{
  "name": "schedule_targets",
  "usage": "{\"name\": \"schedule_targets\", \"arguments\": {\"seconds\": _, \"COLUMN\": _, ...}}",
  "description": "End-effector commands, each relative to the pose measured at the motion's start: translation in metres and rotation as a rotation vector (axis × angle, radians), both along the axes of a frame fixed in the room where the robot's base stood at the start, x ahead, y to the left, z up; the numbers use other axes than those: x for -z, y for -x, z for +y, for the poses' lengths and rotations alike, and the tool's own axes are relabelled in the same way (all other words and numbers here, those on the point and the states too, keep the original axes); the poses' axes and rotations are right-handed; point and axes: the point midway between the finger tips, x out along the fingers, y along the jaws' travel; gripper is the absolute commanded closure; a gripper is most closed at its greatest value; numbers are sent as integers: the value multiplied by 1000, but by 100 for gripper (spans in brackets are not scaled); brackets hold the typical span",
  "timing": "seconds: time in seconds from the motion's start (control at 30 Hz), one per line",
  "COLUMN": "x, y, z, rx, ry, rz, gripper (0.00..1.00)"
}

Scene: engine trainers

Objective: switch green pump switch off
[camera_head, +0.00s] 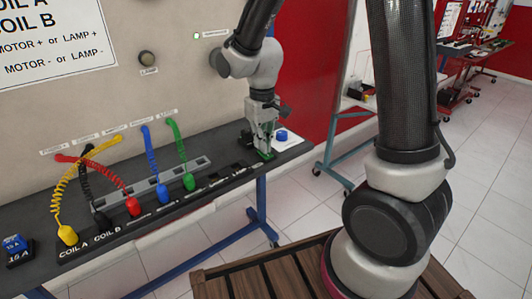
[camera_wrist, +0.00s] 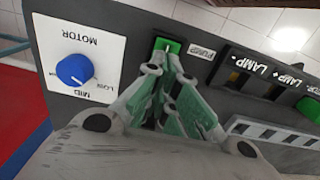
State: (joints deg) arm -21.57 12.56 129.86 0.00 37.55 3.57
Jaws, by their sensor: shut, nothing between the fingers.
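The green pump switch (camera_wrist: 168,46) sits in the dark panel, beside a label that reads PUMP. In the head view the green switch (camera_head: 265,155) shows at the right part of the shelf, partly behind the fingers. My gripper (camera_wrist: 167,72) is shut and empty, with its fingertips at the near edge of the switch. In the head view my gripper (camera_head: 264,148) points down over the switch. I cannot tell whether the tips touch it. The tips hide part of the switch, and its on or off position is not clear.
A blue motor knob (camera_wrist: 75,69) on a white plate is close beside the switch. A green plug (camera_wrist: 309,107) and lamp sockets lie on the other side. Coiled cables with red, blue, yellow and green plugs (camera_head: 189,182) stand along the shelf (camera_head: 220,202).

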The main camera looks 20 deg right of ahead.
Motion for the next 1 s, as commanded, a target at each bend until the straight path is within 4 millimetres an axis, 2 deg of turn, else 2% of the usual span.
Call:
{"name": "schedule_targets", "arguments": {"seconds": 0.53, "x": 5, "y": 0, "z": 0, "rx": 0, "ry": 0, "rz": 1, "gripper": 100}}
{"name": "schedule_targets", "arguments": {"seconds": 1.0, "x": -34, "y": 0, "z": 0, "rx": 0, "ry": -1, "rz": -2, "gripper": 100}}
